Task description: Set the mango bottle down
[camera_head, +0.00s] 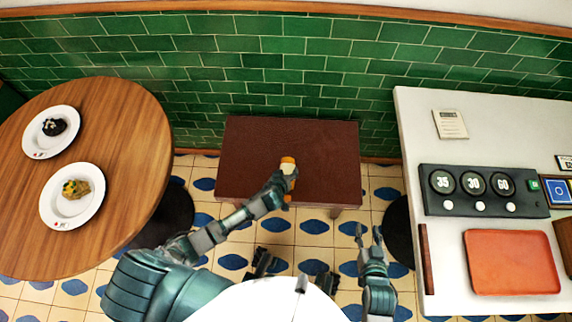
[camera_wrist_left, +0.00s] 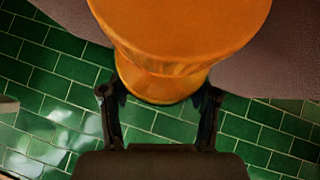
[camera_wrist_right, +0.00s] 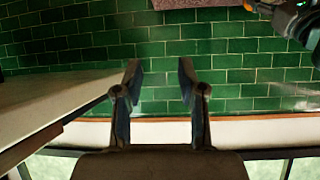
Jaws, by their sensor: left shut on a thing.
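The mango bottle (camera_head: 288,163) has an orange top and shows at the end of my left arm, over the dark red-brown table (camera_head: 240,150). My left gripper (camera_head: 287,178) is shut on it. In the left wrist view the orange bottle (camera_wrist_left: 180,40) fills the top middle, between the fingers of my left gripper (camera_wrist_left: 160,98). I cannot tell whether its base touches the table. My right gripper (camera_head: 368,236) is open and empty, to the right of the table and in front of the white counter. Its parted fingers (camera_wrist_right: 160,85) show in the right wrist view.
A round wooden table (camera_head: 120,130) at left holds two white plates (camera_head: 51,131) with food. The dark table is otherwise bare.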

